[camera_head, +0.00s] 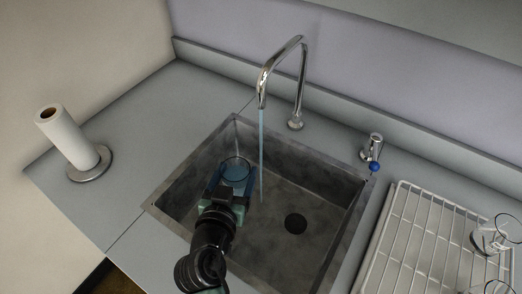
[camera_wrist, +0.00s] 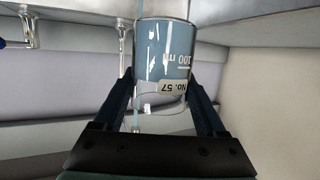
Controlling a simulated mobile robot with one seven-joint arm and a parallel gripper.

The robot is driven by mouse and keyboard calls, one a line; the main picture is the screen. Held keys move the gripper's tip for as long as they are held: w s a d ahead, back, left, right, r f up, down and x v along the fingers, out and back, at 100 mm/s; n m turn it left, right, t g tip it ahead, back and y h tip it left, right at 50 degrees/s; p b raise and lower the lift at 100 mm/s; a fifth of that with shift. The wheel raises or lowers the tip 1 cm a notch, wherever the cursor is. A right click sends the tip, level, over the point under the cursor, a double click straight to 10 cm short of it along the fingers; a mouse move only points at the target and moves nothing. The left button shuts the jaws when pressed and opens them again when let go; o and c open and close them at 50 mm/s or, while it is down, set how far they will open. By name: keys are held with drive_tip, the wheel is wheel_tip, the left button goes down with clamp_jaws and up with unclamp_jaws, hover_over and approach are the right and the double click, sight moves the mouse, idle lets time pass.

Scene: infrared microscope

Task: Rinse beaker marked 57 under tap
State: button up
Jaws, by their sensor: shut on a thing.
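In the wrist view the beaker (camera_wrist: 162,65) shows a label reading No. 57 and a 100 ml mark, both upside down in the picture. My gripper (camera_head: 226,185) is shut on the beaker, with one finger on each side, and holds it over the left part of the sink (camera_head: 330,200). The tap (camera_head: 281,70) arches over the sink, and a blue stream of water (camera_head: 262,150) falls from its spout. In the head view the stream passes just right of the beaker.
A tap handle with a blue knob (camera_head: 374,166) stands behind the sink's right corner. A white wire rack (camera_head: 400,250) with glass beakers (camera_head: 491,238) is at right. A paper towel roll (camera_head: 66,137) stands at left. The counter (camera_head: 150,115) between roll and sink is clear.

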idle(0.6)
drive_tip(key=s+a+r+p, duration=0.1)
drive_tip(key=r, duration=0.1)
drive_tip(key=s+a+r+p, duration=0.1)
drive_tip(key=s+r, duration=0.1)
drive_tip(key=shift+s+a, duration=0.1)
drive_tip(key=shift+a, duration=0.05)
idle(0.4)
drive_tip(key=shift+r, duration=0.1)
